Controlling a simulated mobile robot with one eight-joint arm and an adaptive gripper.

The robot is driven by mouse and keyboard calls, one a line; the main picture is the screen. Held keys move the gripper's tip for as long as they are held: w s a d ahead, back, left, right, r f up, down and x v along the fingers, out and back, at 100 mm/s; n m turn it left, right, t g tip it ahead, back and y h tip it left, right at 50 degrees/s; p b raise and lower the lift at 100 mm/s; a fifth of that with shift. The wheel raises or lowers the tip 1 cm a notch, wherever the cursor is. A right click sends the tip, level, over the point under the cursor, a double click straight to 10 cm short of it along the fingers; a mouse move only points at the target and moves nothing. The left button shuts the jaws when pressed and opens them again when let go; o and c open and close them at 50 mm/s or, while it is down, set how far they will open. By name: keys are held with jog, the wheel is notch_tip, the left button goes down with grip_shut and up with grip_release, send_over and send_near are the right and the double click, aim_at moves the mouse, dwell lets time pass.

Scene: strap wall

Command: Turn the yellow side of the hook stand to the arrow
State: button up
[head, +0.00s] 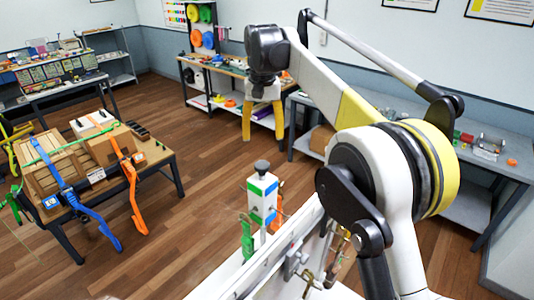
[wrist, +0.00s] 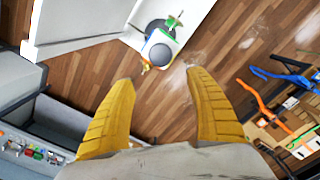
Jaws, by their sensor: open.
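The hook stand (head: 262,204) is a white upright block with a grey knob on top, at the end of a white panel in the head view. Green and blue patches show on its visible faces, with a green hanging piece (head: 247,241) beside it. In the wrist view the stand (wrist: 160,47) shows from above, with a small yellow piece (wrist: 147,66) at its lower left. I cannot make out the arrow or a full yellow side. My gripper (head: 263,137) has yellow fingers, open and empty; in the wrist view the gripper (wrist: 158,76) is apart from the stand.
The white panel (head: 285,245) with metal fittings runs beside the stand. A table with crates and blue and orange straps (head: 130,180) stands at the left. Workbenches line the back and right walls. Wooden floor left of the stand is clear.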

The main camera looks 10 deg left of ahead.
aim_at(262, 165)
jog(key=shift+s+f, duration=0.4)
jog(key=shift+s, duration=0.2)
jog(key=shift+s+f, duration=0.35)
jog(key=shift+s, duration=0.25)
jog(key=f, duration=0.6)
jog(key=shift+w+f+p, duration=0.4)
jog(key=shift+s+f, duration=0.3)
jog(key=shift+f, duration=0.25)
jog(key=shift+w+f, duration=0.2)
jog(key=shift+f, duration=0.1)
jog(key=shift+r, duration=0.1)
grip_shut()
